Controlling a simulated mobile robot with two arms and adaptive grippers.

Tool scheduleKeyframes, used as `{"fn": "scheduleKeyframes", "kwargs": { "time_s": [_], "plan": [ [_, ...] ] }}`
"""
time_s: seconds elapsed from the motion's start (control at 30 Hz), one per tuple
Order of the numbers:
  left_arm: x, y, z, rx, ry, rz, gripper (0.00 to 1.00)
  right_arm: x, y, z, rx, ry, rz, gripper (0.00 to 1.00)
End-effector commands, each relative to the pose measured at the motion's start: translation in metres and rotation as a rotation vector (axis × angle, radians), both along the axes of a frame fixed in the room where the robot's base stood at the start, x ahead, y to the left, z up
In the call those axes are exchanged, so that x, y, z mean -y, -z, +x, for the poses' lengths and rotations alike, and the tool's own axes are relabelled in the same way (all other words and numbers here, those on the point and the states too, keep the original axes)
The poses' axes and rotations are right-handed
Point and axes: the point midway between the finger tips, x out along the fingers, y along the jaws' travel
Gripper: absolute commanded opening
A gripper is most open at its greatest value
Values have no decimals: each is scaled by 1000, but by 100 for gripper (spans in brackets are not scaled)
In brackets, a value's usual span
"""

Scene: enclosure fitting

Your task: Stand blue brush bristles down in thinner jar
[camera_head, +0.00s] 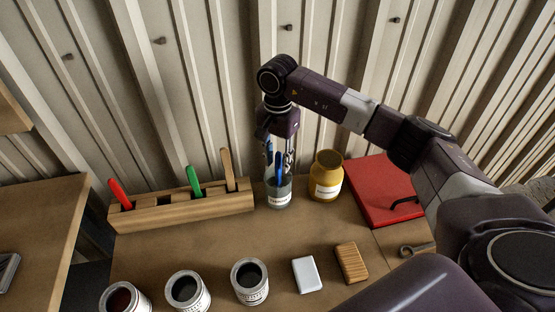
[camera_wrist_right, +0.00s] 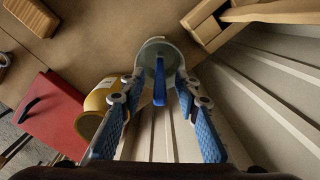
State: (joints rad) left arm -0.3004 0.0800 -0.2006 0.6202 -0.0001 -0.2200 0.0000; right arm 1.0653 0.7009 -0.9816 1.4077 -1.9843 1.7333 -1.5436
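The blue brush (camera_head: 278,168) stands in the thinner jar (camera_head: 279,198), a clear glass jar with a white label. Its blue handle sticks up above the rim; the bristles are hard to make out inside. In the right wrist view the brush handle (camera_wrist_right: 159,82) stands in the middle of the jar mouth (camera_wrist_right: 158,48). My right gripper (camera_head: 278,152) is above the jar, pointing down. Its fingers (camera_wrist_right: 160,88) are open on either side of the handle, with gaps to it. My left gripper is not in view.
A yellow jar (camera_head: 326,178) stands close right of the thinner jar. A wooden rack (camera_head: 180,212) with red, green and wooden-handled brushes is at left. Several paint cans (camera_head: 249,282), a white block (camera_head: 307,274), a wooden block (camera_head: 351,262) and a red case (camera_head: 378,188) are around.

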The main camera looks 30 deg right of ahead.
Motion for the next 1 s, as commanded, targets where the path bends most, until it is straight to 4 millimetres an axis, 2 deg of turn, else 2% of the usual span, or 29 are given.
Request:
{"fn": "scheduleKeyframes", "kwargs": {
  "time_s": [0.27,0.37,0.7,0.8,1.0],
  "plan": [
    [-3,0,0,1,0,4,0,0,-6,1,1,0,0,30],
    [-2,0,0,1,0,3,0,0,-20,1,3,1,1,30],
    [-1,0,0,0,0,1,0,1,-91,1,5,0,-1,30],
    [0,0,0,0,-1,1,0,1,-106,1,2,1,0,30],
    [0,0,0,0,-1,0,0,1,-119,1,0,0,0,30]
  ]
}}
